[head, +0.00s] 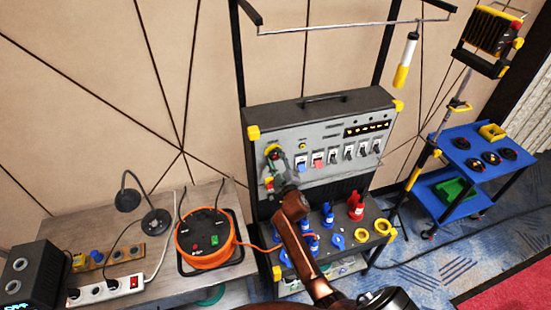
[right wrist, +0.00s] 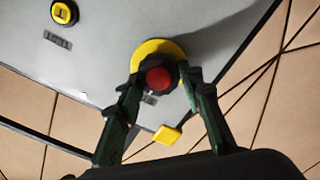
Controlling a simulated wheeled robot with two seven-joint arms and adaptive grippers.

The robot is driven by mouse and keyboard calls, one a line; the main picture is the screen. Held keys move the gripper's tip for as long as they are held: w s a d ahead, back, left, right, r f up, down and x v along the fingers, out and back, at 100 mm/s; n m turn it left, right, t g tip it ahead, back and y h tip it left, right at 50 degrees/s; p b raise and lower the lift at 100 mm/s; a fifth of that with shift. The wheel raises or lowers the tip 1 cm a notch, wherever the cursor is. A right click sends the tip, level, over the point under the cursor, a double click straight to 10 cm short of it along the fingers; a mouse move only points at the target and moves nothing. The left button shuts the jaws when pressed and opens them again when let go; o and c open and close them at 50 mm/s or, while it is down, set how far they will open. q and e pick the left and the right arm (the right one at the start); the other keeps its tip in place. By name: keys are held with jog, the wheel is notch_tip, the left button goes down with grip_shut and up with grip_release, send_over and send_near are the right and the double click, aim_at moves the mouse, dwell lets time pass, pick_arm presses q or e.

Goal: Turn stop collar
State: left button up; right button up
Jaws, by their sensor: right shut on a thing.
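The stop button has a red cap (right wrist: 159,79) inside a dark collar (right wrist: 148,66), on a yellow round plate (right wrist: 160,46) on a grey panel. My right gripper (right wrist: 164,80) is shut on the collar, one green finger on each side of it. In the head view my right gripper (head: 277,158) is at the left part of the grey control panel (head: 330,122) and covers most of the stop button. My left gripper is not in view.
Breaker switches (head: 318,158) sit right of my gripper. Blue and red plugs (head: 356,205) stand on the shelf below. An orange cable reel (head: 205,238) is on the left table. A blue cart (head: 465,180) stands at right.

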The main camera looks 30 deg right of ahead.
jog(key=m, duration=0.3)
jog(key=shift+p, duration=0.4)
jog(key=shift+d+r+m+p, duration=0.15)
jog(key=shift+m+p, duration=0.5)
jog(key=shift+m, duration=1.85)
jog(key=o, duration=1.2)
jog(key=shift+c, duration=0.2)
